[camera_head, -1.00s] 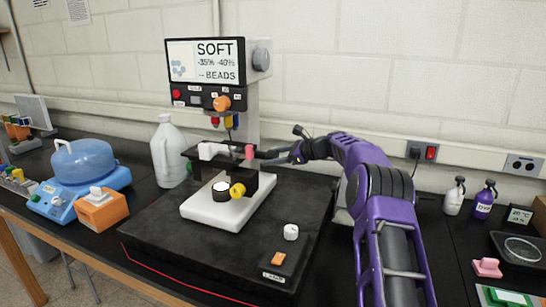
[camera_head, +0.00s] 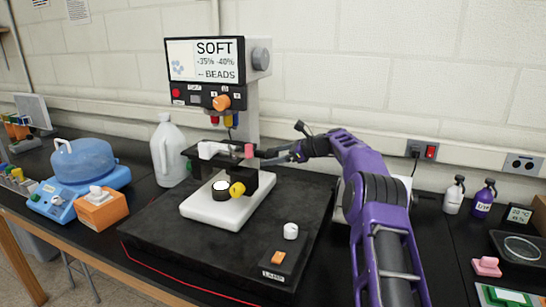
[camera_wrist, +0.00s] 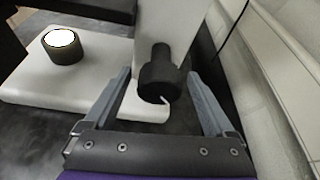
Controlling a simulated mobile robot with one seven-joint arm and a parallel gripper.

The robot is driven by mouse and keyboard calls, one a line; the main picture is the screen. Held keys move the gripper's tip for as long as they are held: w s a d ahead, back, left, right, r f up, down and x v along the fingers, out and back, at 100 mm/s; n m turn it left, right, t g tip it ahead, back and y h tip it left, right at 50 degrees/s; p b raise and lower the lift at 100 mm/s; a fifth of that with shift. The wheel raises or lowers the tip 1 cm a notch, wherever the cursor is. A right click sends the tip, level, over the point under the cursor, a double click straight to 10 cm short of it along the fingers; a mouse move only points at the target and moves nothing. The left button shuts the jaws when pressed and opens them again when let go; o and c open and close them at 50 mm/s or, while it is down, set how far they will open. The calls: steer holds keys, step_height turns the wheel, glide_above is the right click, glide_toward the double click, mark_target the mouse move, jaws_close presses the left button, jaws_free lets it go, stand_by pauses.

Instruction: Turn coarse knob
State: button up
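A black knob (camera_wrist: 160,82) with a white mark line sticks out from the white column (camera_wrist: 172,25) of the instrument in the wrist view. I take it as the coarse knob; I cannot make it out in the head view. My gripper (camera_wrist: 159,75) is open, with one grey finger on each side of the knob and gaps to both. In the head view my gripper (camera_head: 283,155) is at the right side of the instrument, its fingers hard to make out. The instrument has a white base (camera_head: 221,212) and a yellow knob (camera_head: 237,189).
A display (camera_head: 217,60) reading "SOFT" stands above the instrument. A white jug (camera_head: 167,150) stands to its left. The wall (camera_wrist: 285,90) is close on the right in the wrist view.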

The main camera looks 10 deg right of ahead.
mark_target(266, 153)
steer(key=shift+d, duration=0.1)
steer(key=v, duration=1.7)
steer(key=shift+s, duration=0.15)
stand_by(2.1)
steer(key=s+a+f+n+t+b, duration=0.2)
steer(key=a+f+n+t+b, duration=0.4)
steer(key=n, duration=0.8)
steer(key=shift+t, duration=0.6)
steer(key=p+x, duration=0.1)
steer(key=x, duration=0.4)
steer(key=p+x, duration=0.1)
steer(key=x, duration=0.4)
steer(key=f+x, duration=0.1)
steer(key=x, duration=0.5)
steer(key=shift+w+d+f+p, duration=0.1)
steer(key=shift+w+d+p, duration=0.15)
steer(key=shift+w+p, duration=0.15)
steer(key=shift+c, duration=0.2)
